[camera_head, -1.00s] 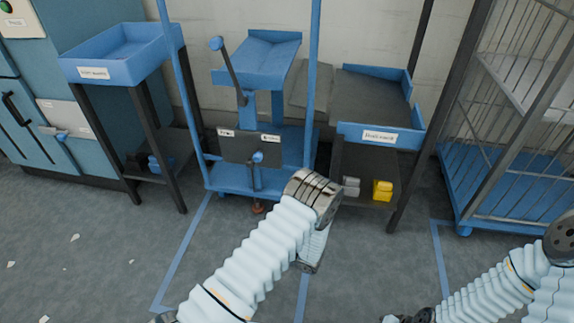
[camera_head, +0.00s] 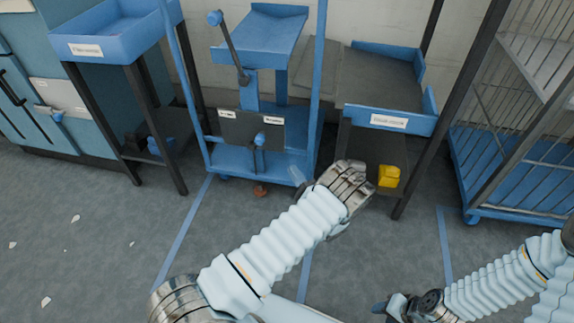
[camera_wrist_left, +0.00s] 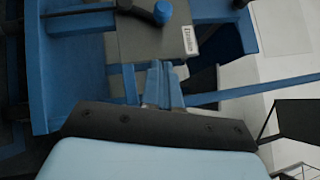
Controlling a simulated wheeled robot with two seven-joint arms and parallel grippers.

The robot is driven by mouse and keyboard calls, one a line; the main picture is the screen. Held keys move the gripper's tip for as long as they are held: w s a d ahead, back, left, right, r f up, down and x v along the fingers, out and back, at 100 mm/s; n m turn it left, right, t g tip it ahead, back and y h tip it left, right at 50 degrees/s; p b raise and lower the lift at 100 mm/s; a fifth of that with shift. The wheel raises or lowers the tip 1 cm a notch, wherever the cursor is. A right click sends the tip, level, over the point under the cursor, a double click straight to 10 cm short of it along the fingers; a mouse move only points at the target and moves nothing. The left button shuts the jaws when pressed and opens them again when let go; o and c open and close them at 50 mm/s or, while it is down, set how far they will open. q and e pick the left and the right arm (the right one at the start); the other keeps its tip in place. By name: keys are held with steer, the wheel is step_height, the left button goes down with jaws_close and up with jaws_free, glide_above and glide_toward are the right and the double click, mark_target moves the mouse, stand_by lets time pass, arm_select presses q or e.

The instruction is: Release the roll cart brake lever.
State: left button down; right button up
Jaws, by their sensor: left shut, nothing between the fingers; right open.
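The blue roll cart (camera_head: 292,165) stands ahead in the head view. A dark plate (camera_head: 232,128) on its front carries two white labels. A short lever with a blue knob (camera_head: 260,139) sits on this plate. The knob (camera_wrist_left: 162,12) and plate (camera_wrist_left: 140,42) also show at the top of the left wrist view. My left gripper (camera_head: 297,175) is low, right of the lever and apart from it. Its blue fingers (camera_wrist_left: 163,85) are shut and empty. My right gripper (camera_head: 384,306) is open at the bottom of the head view, away from the cart.
A longer lever with a blue ball (camera_head: 214,18) rises at the cart's left. A blue tray stand (camera_head: 100,50) stands left, and a dark stand with a yellow block (camera_head: 388,176) stands right. A wire cage (camera_head: 520,185) is further right. Floor in front is mostly clear.

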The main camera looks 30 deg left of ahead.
mark_target(256, 143)
arm_select(q)
steer(key=w+a+r, duration=0.1)
steer(key=a, duration=0.4)
steer(key=w+a+r+p, duration=0.1)
steer(key=w+a+r, duration=0.1)
steer(key=a, duration=0.3)
steer(key=shift+w+a, duration=0.25)
steer(key=shift+a, duration=0.15)
